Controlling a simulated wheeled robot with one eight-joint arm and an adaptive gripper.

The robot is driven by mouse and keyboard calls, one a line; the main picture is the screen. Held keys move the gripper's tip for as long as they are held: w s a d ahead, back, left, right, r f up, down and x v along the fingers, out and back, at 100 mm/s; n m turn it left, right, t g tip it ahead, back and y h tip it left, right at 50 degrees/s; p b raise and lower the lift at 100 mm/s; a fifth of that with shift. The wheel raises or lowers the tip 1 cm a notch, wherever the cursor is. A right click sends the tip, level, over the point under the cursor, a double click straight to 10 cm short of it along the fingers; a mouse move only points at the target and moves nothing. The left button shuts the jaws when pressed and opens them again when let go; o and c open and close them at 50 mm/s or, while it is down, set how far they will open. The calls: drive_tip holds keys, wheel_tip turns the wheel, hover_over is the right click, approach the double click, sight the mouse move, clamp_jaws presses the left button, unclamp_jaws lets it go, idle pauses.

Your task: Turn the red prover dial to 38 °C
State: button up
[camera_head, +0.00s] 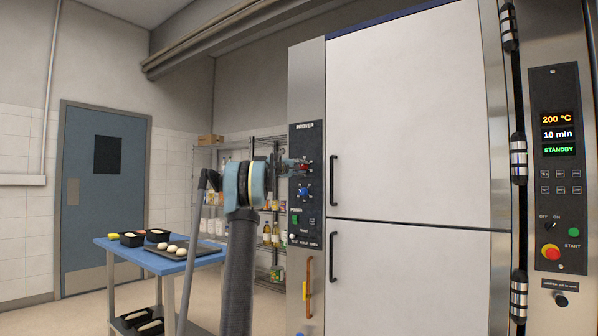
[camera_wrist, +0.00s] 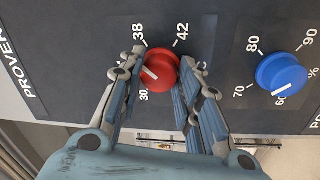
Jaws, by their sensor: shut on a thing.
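The red prover dial (camera_wrist: 160,72) sits between the fingertips of my gripper (camera_wrist: 163,63) in the wrist view, one finger on each side. My gripper is shut on it. Its white pointer line points left and slightly up, between the printed 30 and 38. The 38 is at the dial's upper left and the 42 at its upper right. The left finger covers part of the scale.
A blue dial (camera_wrist: 282,74) with a percent scale is close to the right finger; its pointer is near 60. Below the dials in the head view are a green power switch (camera_head: 295,219) and a copper-coloured handle (camera_head: 308,274). A blue table (camera_head: 205,262) with trays stands left.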

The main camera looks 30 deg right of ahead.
drive_tip(key=shift+w+a+m, duration=0.1)
drive_tip(key=shift+w+m, duration=0.1)
drive_tip(key=shift+m, duration=1.6)
drive_tip(key=o, duration=1)
drive_tip(key=shift+f, duration=0.15)
drive_tip(key=shift+o, duration=0.2)
drive_tip(key=shift+s, duration=0.1)
drive_tip(key=v, duration=1.1)
drive_tip(key=shift+a, duration=0.5)
